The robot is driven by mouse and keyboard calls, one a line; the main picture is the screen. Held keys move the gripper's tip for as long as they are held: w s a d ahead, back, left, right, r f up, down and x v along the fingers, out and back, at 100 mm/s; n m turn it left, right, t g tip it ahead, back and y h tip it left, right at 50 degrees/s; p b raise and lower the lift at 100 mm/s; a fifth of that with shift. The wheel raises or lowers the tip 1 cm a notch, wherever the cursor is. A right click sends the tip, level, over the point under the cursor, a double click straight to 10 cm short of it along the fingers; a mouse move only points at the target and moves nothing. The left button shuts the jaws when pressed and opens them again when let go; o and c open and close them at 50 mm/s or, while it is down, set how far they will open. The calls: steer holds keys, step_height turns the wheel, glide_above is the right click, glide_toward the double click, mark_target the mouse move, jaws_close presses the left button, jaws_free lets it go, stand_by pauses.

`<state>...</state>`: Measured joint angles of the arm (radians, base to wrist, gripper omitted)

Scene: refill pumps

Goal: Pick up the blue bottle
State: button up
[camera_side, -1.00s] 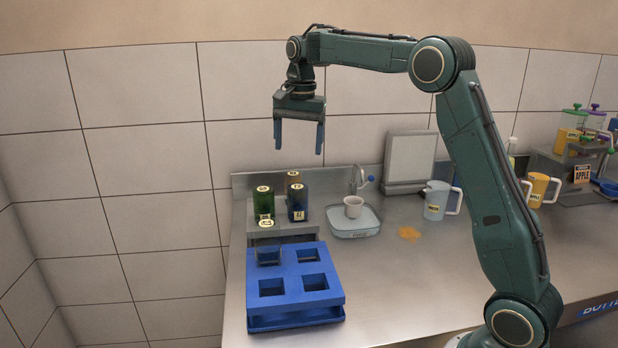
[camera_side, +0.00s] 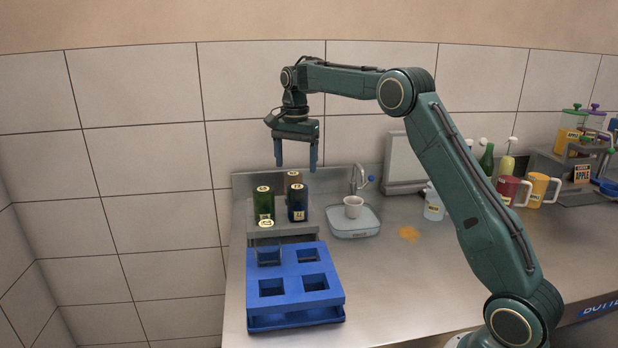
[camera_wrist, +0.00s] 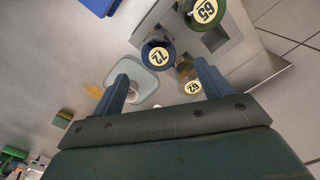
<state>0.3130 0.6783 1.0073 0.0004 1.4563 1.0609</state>
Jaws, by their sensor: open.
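The dark blue bottle (camera_side: 298,203) stands upright in the grey rack at the back left of the counter, and its round cap label shows in the wrist view (camera_wrist: 158,55). A green bottle (camera_side: 264,203) stands to its left and an amber-capped bottle (camera_side: 293,178) behind it. My gripper (camera_side: 296,168) is open and empty, pointing down above the bottles, with clear space between its fingertips and the caps. In the wrist view the blue bottle lies beyond the gap between the two fingers (camera_wrist: 164,80).
An orange spill (camera_side: 409,233) lies farther right.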

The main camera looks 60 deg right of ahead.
mark_target(296, 186)
steer(key=shift+f, duration=3.1)
steer(key=shift+f, duration=0.1)
steer(key=shift+s+f, duration=0.15)
steer(key=shift+f, duration=2.35)
steer(key=c, duration=1.1)
steer(key=shift+c, duration=0.2)
steer(key=shift+r, duration=0.1)
step_height(296, 186, up, 20)
